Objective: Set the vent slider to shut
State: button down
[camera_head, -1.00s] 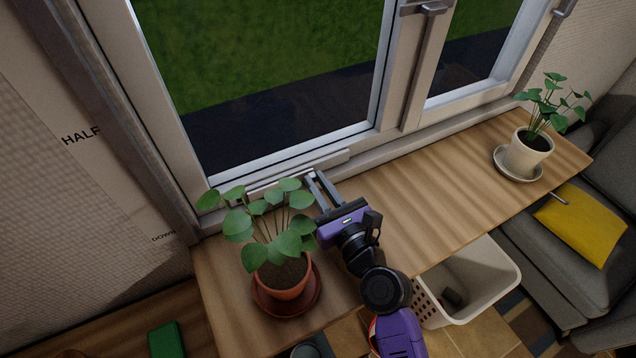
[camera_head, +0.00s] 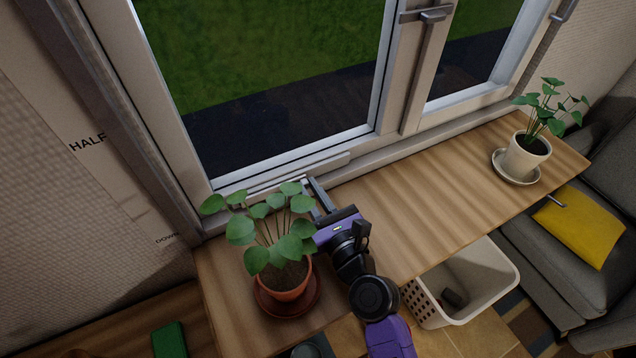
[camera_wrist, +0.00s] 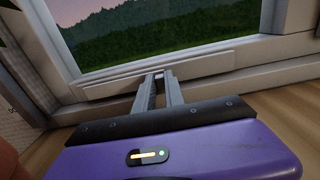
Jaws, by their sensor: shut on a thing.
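The vent (camera_head: 335,163) is a long pale strip low on the window frame, just above the shelf. It also shows in the wrist view (camera_wrist: 205,64). My gripper (camera_head: 308,182) reaches across the shelf with its two grey fingers at the strip. In the wrist view my gripper (camera_wrist: 160,76) is shut on a small pale slider knob (camera_wrist: 158,74) that shows between the fingertips. In the head view, plant leaves partly cover the left finger and hide the knob and the left part of the strip.
A potted plant (camera_head: 283,275) stands close to the left of my gripper, its leaves overlapping it in the picture. Another potted plant (camera_head: 525,155) is at the shelf's right end. The wooden shelf (camera_head: 420,190) between is clear. A white basket (camera_head: 470,285) stands below.

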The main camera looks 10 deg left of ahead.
jog(key=shift+s+a, duration=0.4)
jog(key=shift+a, duration=0.25)
jog(key=c, duration=1.4)
grip_release()
jog(key=shift+s+d, duration=0.1)
jog(key=shift+s, duration=0.05)
jog(key=b+v, duration=0.1)
jog(key=v, duration=0.6)
jog(key=shift+s+d, duration=0.1)
jog(key=shift+s, duration=0.1)
